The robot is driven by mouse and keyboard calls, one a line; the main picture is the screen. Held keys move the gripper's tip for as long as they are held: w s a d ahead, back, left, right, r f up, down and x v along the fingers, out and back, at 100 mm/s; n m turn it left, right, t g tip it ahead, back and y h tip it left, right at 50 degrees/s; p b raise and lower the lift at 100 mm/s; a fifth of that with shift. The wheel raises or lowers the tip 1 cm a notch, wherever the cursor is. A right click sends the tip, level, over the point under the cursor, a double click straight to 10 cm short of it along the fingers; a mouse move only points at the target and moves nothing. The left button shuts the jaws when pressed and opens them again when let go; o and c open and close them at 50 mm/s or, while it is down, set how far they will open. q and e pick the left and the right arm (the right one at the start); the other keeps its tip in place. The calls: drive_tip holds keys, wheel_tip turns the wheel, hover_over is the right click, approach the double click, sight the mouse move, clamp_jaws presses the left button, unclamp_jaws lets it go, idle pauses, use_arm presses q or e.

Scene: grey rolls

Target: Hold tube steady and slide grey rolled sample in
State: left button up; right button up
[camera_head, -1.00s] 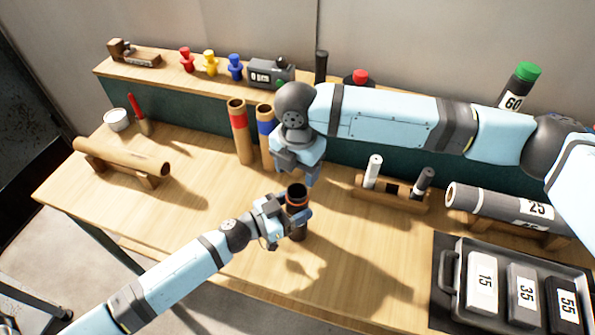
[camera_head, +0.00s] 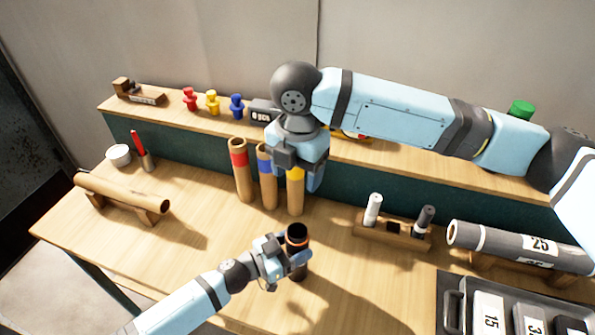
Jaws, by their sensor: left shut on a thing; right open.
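A dark upright tube (camera_head: 297,262) with an orange band near its open top stands on the front part of the bench. My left gripper (camera_head: 292,254) is shut around its side. My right gripper (camera_head: 308,180) is open and points down, farther back and above the bench, in front of a yellow-banded tube (camera_head: 296,201) in the picture. Its fingertips are hard to make out. A light grey roll (camera_head: 373,209) and a dark grey roll (camera_head: 424,219) stand in a small wooden rack (camera_head: 390,237) to the right. I see no roll in the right gripper.
Red-banded (camera_head: 241,172) and blue-banded (camera_head: 266,181) tubes stand behind the held tube. A brown tube (camera_head: 122,194) lies on a cradle at left. A large grey roll marked 25 (camera_head: 510,243) lies at right, behind a tray (camera_head: 451,309). The front left bench is clear.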

idle(0.4)
use_arm(q)
drive_tip(key=o, duration=1)
drive_tip(key=shift+o, duration=0.2)
